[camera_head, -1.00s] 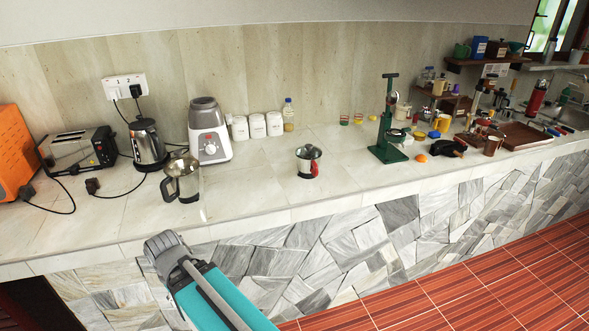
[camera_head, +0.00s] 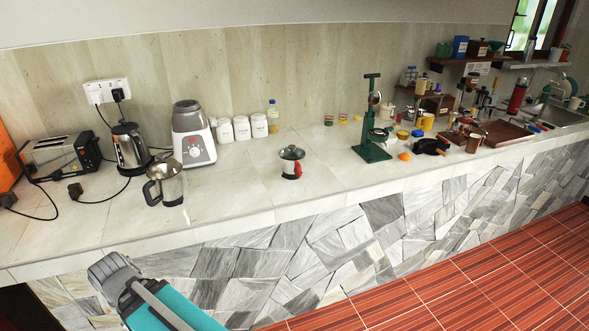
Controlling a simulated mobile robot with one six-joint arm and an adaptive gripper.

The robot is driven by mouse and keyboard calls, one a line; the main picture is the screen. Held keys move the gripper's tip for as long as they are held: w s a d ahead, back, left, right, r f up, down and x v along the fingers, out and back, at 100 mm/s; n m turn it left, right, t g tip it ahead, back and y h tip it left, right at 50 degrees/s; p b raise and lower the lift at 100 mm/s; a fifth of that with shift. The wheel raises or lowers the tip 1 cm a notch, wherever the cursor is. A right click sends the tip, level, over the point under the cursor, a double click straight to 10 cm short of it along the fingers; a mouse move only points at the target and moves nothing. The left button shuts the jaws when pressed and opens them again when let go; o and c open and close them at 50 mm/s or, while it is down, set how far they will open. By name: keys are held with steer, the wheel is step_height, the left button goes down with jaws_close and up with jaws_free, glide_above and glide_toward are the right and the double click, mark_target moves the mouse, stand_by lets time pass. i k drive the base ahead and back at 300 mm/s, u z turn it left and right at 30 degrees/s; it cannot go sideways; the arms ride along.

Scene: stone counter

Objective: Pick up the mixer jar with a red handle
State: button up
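The mixer jar with a red handle (camera_head: 291,161) stands upright on the stone counter (camera_head: 235,187), near the middle of the head view. It is a small steel jar with a dark lid, and its red handle faces toward the front right. My arm shows at the bottom left, in front of the counter and below its top. My gripper's fingers cannot be made out in this view. Nothing touches the jar.
A steel jug with a black handle (camera_head: 166,183) stands left of the jar, with a white mixer base (camera_head: 193,135) behind it. Several white canisters (camera_head: 242,128) line the wall. A green stand (camera_head: 373,125) is to the right. The counter around the jar is clear.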

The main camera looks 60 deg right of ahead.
mark_target(292, 171)
steer(key=z, duration=0.05)
steer(key=k, duration=1.65)
steer(key=z, duration=1.15)
steer(key=i, duration=1.05)
steer(key=z, duration=0.05)
